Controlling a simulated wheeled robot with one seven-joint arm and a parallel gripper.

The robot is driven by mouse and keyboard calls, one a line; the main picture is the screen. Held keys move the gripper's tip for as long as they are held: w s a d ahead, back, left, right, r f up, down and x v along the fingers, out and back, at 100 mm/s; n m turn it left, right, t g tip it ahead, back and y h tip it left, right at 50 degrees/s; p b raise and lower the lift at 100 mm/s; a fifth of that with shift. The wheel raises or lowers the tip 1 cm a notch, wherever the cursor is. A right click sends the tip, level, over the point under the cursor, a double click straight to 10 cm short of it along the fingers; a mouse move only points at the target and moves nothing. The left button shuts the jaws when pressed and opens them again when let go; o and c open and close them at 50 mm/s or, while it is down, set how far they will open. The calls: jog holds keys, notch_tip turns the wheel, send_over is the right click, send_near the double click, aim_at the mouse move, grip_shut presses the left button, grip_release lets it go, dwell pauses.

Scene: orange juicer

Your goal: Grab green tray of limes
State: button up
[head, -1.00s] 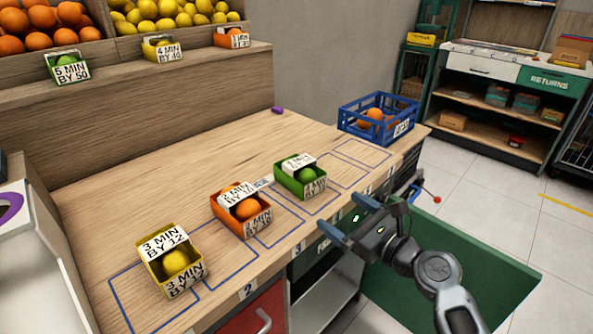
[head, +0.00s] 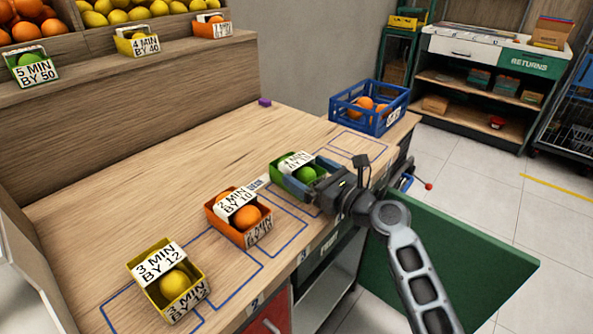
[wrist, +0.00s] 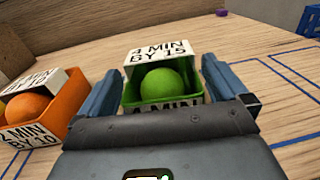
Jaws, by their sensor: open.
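The green tray (head: 280,177) with a lime (head: 306,174) and a white label card stands on the wooden counter, right of the orange tray. In the wrist view the green tray (wrist: 195,99) sits between the two fingers of my gripper (wrist: 165,92), its lime (wrist: 160,84) facing me and the label card upright behind. My gripper (head: 305,182) is open, with one finger on each side of the tray. Small gaps seem to show beside the tray; whether a finger touches it I cannot tell. My gripper hides the tray's front right part in the head view.
The orange tray (head: 213,222) stands close left of my gripper, and the yellow tray (head: 143,285) farther left. A blue crate (head: 345,115) of oranges stands at the counter's far right end. The wooden counter (head: 130,190) behind the trays is mostly clear.

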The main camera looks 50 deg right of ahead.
jog(key=shift+w+d, duration=0.1)
jog(key=shift+w, duration=1.35)
jog(key=shift+c, duration=0.2)
jog(key=c, duration=0.7)
jog(key=shift+c, duration=0.7)
jog(key=shift+r, duration=0.15)
